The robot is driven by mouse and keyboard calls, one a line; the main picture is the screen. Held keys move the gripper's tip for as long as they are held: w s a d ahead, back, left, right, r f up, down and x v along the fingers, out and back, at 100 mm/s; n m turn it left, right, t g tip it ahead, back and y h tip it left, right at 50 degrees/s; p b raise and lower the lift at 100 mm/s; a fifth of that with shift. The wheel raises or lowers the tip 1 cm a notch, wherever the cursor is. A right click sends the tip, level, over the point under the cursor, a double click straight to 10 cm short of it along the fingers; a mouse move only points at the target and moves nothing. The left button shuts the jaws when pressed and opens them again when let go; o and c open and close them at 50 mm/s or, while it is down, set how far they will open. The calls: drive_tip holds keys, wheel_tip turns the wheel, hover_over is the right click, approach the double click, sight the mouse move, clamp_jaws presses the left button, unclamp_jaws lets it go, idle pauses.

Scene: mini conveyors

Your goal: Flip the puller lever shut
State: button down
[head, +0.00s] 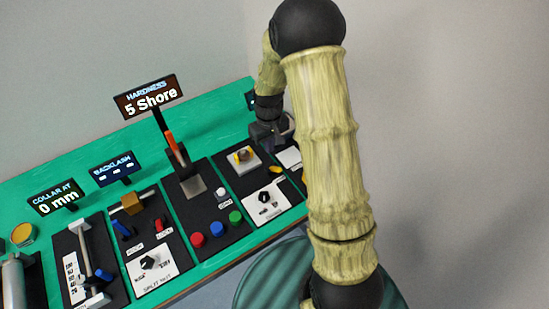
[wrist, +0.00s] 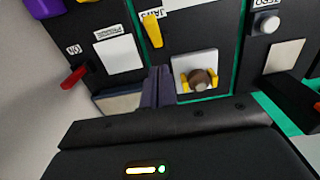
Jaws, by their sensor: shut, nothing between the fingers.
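A small yellow lever (wrist: 152,31) stands on a black panel beside a label that seems to read JAWS. It also shows in the head view (head: 275,170). I take it as the puller lever. Near it is a white plate (wrist: 181,62) bearing a grey-brown knob (wrist: 201,80) between yellow jaws; this unit shows in the head view too (head: 243,157). My gripper (wrist: 158,86) is shut and empty, its fingertips left of the knob unit and below the lever in the wrist view, apart from the lever. In the head view my gripper (head: 270,133) is partly hidden behind my arm.
A red lever (wrist: 75,76) is on the panel at left in the wrist view, with a purple part (wrist: 43,7) above. A tall orange-and-black lever (head: 171,142) stands left of my gripper. Red, blue and green buttons (head: 217,228) sit nearer the front. A grey wall is behind.

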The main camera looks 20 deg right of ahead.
sight(275, 168)
drive_tip(key=s+f, duration=0.1)
drive_tip(key=f, duration=0.2)
drive_tip(key=s+f+p, duration=0.1)
drive_tip(key=shift+s+d+f, duration=0.15)
drive_tip(key=shift+s+d, duration=0.2)
drive_tip(key=shift+d, duration=0.05)
drive_tip(key=shift+f, duration=0.15)
drive_tip(key=shift+s+d+f+b, duration=0.2)
drive_tip(key=shift+f+b, duration=0.15)
drive_tip(key=shift+f, duration=0.2)
drive_tip(key=shift+s, duration=0.5)
drive_tip(key=shift+s+f, duration=0.1)
drive_tip(key=shift+s, duration=0.05)
drive_tip(key=shift+w+a+r+p, duration=0.15)
drive_tip(key=shift+w+r+p, duration=0.15)
drive_tip(key=shift+w, duration=0.4)
drive_tip(key=shift+w, duration=0.1)
drive_tip(key=shift+r, duration=0.1)
